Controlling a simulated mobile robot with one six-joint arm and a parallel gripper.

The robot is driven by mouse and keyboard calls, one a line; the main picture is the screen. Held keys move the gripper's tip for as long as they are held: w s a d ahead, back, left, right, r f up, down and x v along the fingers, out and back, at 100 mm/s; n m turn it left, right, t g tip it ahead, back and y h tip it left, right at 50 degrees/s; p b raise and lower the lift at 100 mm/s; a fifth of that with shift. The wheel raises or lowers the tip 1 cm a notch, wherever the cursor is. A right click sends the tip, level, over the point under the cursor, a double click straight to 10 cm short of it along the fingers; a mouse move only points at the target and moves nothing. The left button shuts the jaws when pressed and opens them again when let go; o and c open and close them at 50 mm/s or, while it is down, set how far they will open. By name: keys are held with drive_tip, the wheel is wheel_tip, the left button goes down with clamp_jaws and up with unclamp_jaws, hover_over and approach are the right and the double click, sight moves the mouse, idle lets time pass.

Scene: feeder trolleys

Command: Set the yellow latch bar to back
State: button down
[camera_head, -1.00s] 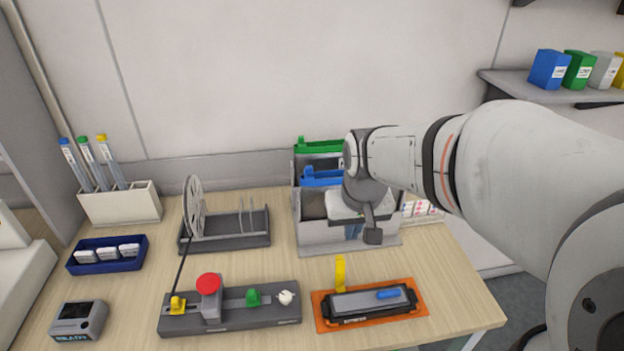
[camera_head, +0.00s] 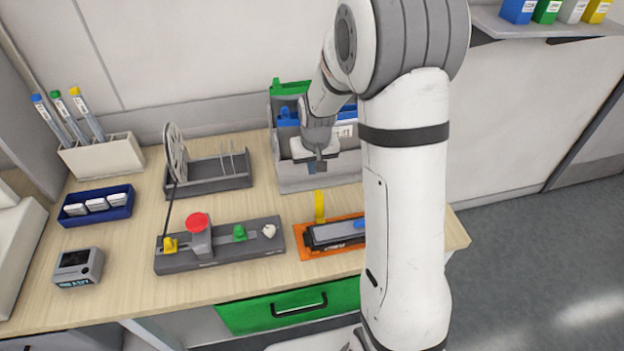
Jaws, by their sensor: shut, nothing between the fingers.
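The yellow latch bar (camera_head: 320,206) stands upright at the back left of the orange tray (camera_head: 303,243). A dark grey feeder unit (camera_head: 326,235) with a blue part lies in the tray, its right side hidden behind my arm. My gripper (camera_head: 319,165) is small in the picture, pointing down in front of the grey bin rack. It is shut and empty, above and behind the latch bar and apart from it.
The bin rack (camera_head: 290,177) stands behind. A green drawer (camera_head: 250,316) is below the table's front edge.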

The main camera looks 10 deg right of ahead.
sight(317, 190)
drive_tip(key=f, duration=0.3)
drive_tip(key=shift+w+p, duration=0.2)
drive_tip(key=shift+p, duration=0.1)
drive_tip(key=s, duration=0.2)
drive_tip(key=s+p, duration=0.1)
drive_tip(key=shift+s+r, duration=0.4)
drive_tip(key=shift+s+r, duration=0.2)
drive_tip(key=shift+s, duration=0.3)
drive_tip(key=shift+s+r, duration=0.2)
drive_tip(key=shift+s, duration=0.3)
drive_tip(key=shift+w, duration=0.1)
drive_tip(key=shift+r, duration=0.1)
